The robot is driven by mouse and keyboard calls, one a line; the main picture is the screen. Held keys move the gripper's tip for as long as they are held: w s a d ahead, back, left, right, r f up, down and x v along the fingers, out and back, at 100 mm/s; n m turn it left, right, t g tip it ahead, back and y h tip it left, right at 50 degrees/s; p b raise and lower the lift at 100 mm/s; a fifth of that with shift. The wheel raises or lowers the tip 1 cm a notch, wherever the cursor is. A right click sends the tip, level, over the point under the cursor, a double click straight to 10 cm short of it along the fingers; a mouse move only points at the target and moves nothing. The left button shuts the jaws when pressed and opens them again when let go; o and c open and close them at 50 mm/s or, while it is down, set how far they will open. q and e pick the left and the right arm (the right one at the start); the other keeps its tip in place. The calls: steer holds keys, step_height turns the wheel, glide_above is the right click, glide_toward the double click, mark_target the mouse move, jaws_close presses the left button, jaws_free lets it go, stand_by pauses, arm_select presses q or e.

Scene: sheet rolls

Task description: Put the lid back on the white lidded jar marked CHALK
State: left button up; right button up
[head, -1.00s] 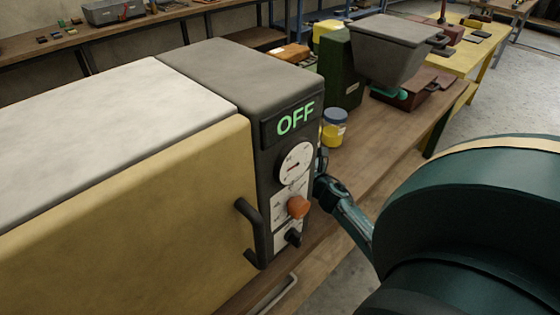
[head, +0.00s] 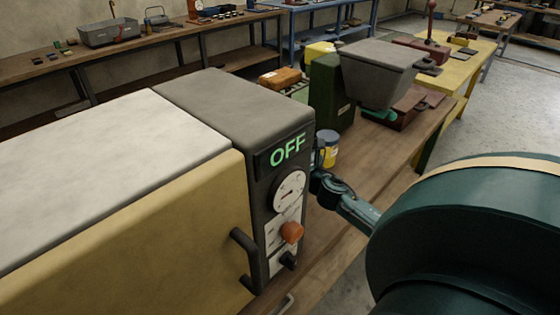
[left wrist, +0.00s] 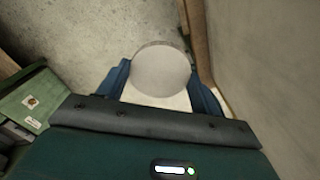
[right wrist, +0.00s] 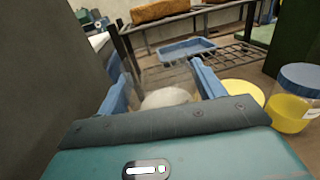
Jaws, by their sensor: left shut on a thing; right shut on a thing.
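My left gripper (left wrist: 162,72) is shut on a round, pale piece with a grey disc-like face and white below it; whether this is the jar or its lid I cannot tell. In the right wrist view my right gripper (right wrist: 160,75) is shut on a whitish, rounded thing (right wrist: 168,98), partly hidden by the gripper body. In the head view the right gripper's dark wrist (head: 330,187) is beside the oven's control end. No CHALK marking is readable. The left gripper is not visible in the head view.
A large oven (head: 200,200) with an OFF display stands on the wooden bench (head: 375,160). A yellow jar with a blue lid (right wrist: 295,100) is close to the right gripper's right. A blue tray (right wrist: 186,48) lies beyond. A green box (left wrist: 30,105) shows at left in the left wrist view.

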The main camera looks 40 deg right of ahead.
steer(key=shift+r, duration=0.3)
steer(key=o, duration=0.6)
steer(key=c, duration=1)
steer(key=shift+o, duration=0.2)
